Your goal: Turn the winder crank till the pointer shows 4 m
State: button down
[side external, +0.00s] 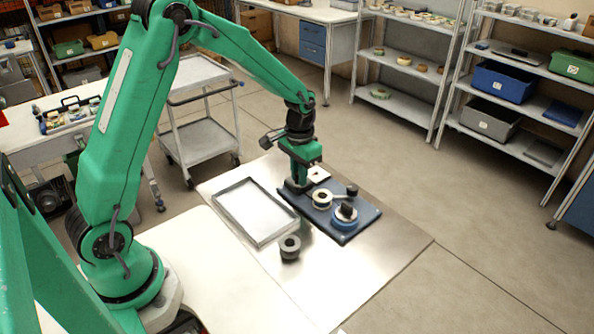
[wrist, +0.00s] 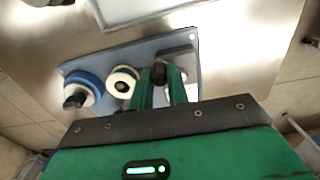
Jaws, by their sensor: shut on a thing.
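The winder stands on a blue board (side external: 367,217), which also shows in the wrist view (wrist: 215,34). A white reel (side external: 321,199) and a blue reel with a dark hub (side external: 345,218) sit on it; the wrist view shows the white reel (wrist: 123,80) and the blue reel (wrist: 83,90) left of my fingers. My gripper (wrist: 160,84) is low over the board, its fingers either side of a dark crank knob (wrist: 158,72) and shut on it. In the side view, my gripper (side external: 297,186) is at the board's back left. A white plate (side external: 318,174) shows behind; its pointer reading is too small to tell.
A shallow grey tray (side external: 222,208) lies left of the board. A dark grey reel (side external: 290,247) stands in front of it. A black knob (side external: 352,190) rises at the board's back right. The metal tabletop (side external: 385,250) is clear at the front right.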

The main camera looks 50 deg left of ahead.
jog(key=shift+w+a+r, duration=0.15)
jog(key=shift+w+r, duration=0.05)
jog(key=shift+s+a, duration=0.3)
jog(key=shift+a, duration=0.2)
jog(key=shift+a, duration=0.15)
jog(key=shift+s+a, duration=0.1)
jog(key=shift+a, duration=0.45)
jog(key=shift+a, duration=0.1)
dwell(0.3)
jog(key=shift+w+a, duration=0.2)
jog(key=shift+a, duration=0.35)
